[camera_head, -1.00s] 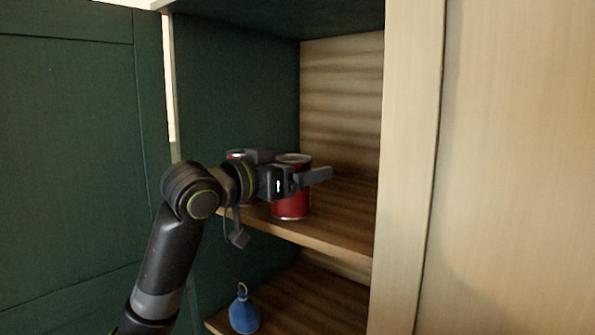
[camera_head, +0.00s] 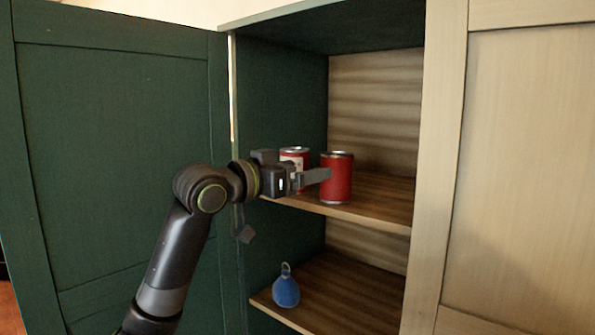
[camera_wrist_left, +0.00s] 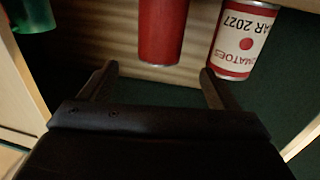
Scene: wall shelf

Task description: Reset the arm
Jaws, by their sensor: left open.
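My left arm comes in from the left in the head view. Its gripper (camera_head: 312,178) is open and empty at the front of the cabinet's middle shelf. A red can (camera_head: 337,178) stands upright on that shelf, just beyond and right of the fingers. A second red can with a pale label (camera_head: 296,158) stands behind the gripper, partly hidden by it. In the left wrist view the open fingers (camera_wrist_left: 160,88) show with nothing between them. The plain red can (camera_wrist_left: 162,30) and the labelled tomato can (camera_wrist_left: 241,40) lie beyond the fingertips. My right gripper is not in view.
The middle shelf (camera_head: 385,213) has free room right of the cans. A blue object with a loop on top (camera_head: 286,290) stands on the lower shelf (camera_head: 345,290). A green door (camera_head: 120,150) is at left, a pale wooden door (camera_head: 525,150) at right.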

